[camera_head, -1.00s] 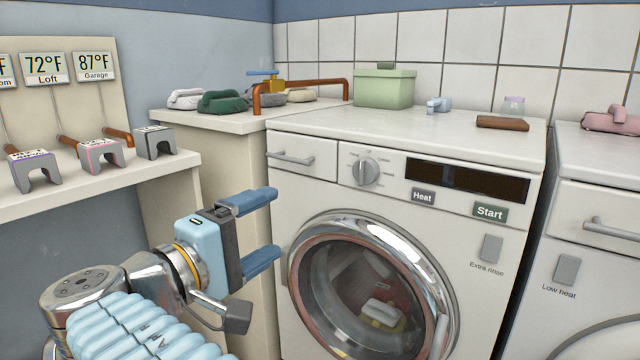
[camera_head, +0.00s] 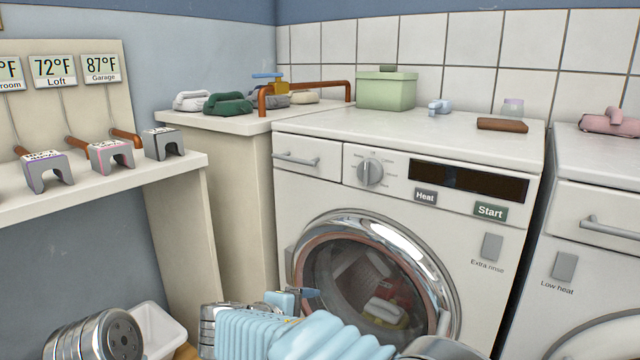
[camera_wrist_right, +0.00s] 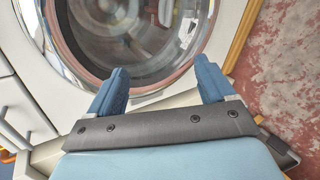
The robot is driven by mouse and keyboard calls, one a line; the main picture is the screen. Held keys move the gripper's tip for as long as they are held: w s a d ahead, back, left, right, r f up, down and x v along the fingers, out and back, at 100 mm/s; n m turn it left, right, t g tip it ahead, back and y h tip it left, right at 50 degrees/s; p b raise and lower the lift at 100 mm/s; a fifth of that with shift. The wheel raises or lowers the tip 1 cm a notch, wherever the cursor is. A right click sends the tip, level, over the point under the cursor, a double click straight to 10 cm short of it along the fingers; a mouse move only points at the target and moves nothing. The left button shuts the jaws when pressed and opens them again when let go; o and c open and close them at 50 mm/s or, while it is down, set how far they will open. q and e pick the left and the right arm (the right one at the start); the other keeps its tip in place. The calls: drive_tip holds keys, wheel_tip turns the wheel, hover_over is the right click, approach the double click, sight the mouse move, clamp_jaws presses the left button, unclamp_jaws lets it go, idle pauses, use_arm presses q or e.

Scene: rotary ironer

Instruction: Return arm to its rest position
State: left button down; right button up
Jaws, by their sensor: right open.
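My right gripper (camera_wrist_right: 160,68) is open and empty in the right wrist view, with its two blue fingers apart. It is in front of the washer's round door (camera_wrist_right: 75,60), near its lower rim. In the head view the right gripper (camera_head: 296,297) shows only in part, low in front of the door (camera_head: 440,275), behind my light-blue ribbed arm cover. Its fingertips are mostly hidden there. The door looks shut, with cloth behind its glass. My left gripper is not in view.
The washer (camera_head: 480,245) has a dial (camera_head: 370,172) and a Start button (camera_head: 490,211). A counter with an orange pipe (camera_head: 318,86) is to its left. A shelf (camera_head: 110,190) holds several grey brackets. A white bin (camera_head: 158,333) stands low at left. A second machine (camera_head: 590,255) is at right.

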drive_tip(key=s+d+f+m+g+y, duration=0.1)
drive_tip(key=s+d+f+g+y, duration=0.15)
drive_tip(key=f, duration=0.65)
drive_tip(key=s+d+f+m+g+y+p, duration=0.1)
drive_tip(key=s+d+f+g, duration=0.25)
drive_tip(key=f, duration=0.55)
drive_tip(key=s+d+f+m+g+y, duration=0.1)
drive_tip(key=s+d+f+g+y, duration=0.15)
drive_tip(key=f, duration=0.75)
drive_tip(key=s+d+f+m+y+p, duration=0.1)
drive_tip(key=s+d+f+m+y, duration=0.4)
drive_tip(key=s+f+m, duration=0.4)
drive_tip(key=s+d+m, duration=0.1)
drive_tip(key=s+m, duration=0.2)
drive_tip(key=s, duration=0.1)
drive_tip(key=shift+f+m, duration=0.2)
drive_tip(key=shift+m, duration=0.1)
drive_tip(key=shift+w, duration=0.1)
